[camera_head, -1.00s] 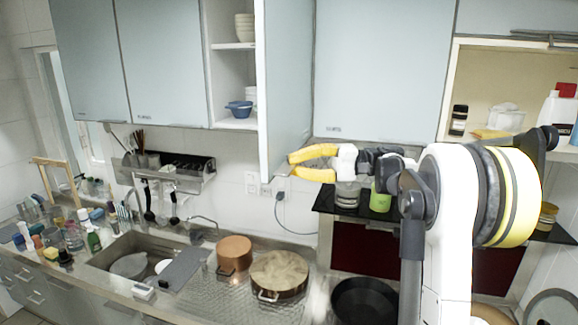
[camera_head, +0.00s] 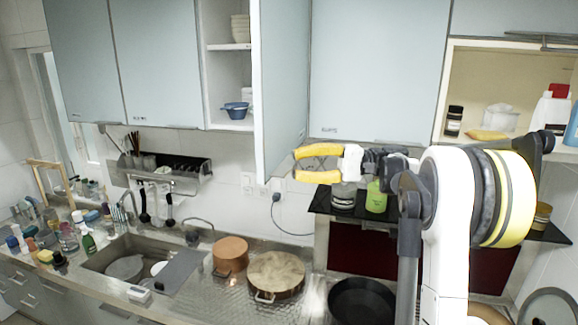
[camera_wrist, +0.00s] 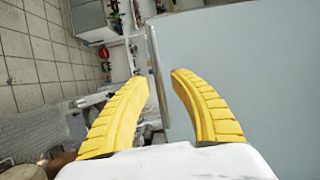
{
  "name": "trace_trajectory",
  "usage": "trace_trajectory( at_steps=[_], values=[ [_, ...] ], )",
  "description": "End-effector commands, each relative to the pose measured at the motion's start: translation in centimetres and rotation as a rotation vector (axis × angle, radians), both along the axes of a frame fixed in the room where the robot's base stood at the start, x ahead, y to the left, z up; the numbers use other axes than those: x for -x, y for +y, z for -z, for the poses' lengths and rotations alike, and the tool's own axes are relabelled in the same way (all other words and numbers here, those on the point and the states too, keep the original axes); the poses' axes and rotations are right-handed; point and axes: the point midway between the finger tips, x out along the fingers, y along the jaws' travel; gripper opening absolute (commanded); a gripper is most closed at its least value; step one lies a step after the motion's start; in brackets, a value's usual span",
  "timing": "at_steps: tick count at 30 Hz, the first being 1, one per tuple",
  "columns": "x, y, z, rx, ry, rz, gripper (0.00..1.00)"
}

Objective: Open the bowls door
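The bowls door (camera_head: 283,75) is the pale blue panel hinged on the open cabinet. It stands swung well out, and the shelves behind it show stacked white bowls (camera_head: 240,28) and a blue bowl (camera_head: 236,108). My gripper (camera_head: 298,164) has yellow fingers, spread apart and empty, pointing left in front of the door's lower right part in the head view. In the wrist view my gripper (camera_wrist: 160,85) is also open. A thin panel edge (camera_wrist: 157,75) shows between the fingers, with a broad pale blue face behind the right finger. I cannot tell whether either finger touches it.
Closed pale blue cabinet doors flank the open cabinet, including one on the right (camera_head: 375,70). A dark shelf (camera_head: 322,203) with jars lies below my gripper. The counter holds a copper pot (camera_head: 230,254), a lidded pan (camera_head: 276,272) and a sink crowded with items.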

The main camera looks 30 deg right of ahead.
Motion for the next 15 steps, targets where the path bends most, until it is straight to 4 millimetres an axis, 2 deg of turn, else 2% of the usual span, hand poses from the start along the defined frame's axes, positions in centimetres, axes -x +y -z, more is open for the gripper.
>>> trace_trajectory(
  at_steps=[3,9,15],
  values=[
    [1.0,-2.8,0.0,0.0,0.0,0.005,0.28],
    [2.6,-6.6,0.0,0.0,0.0,0.003,0.28],
    [3.3,-8.4,0.0,0.0,0.0,0.001,0.28]
  ],
)
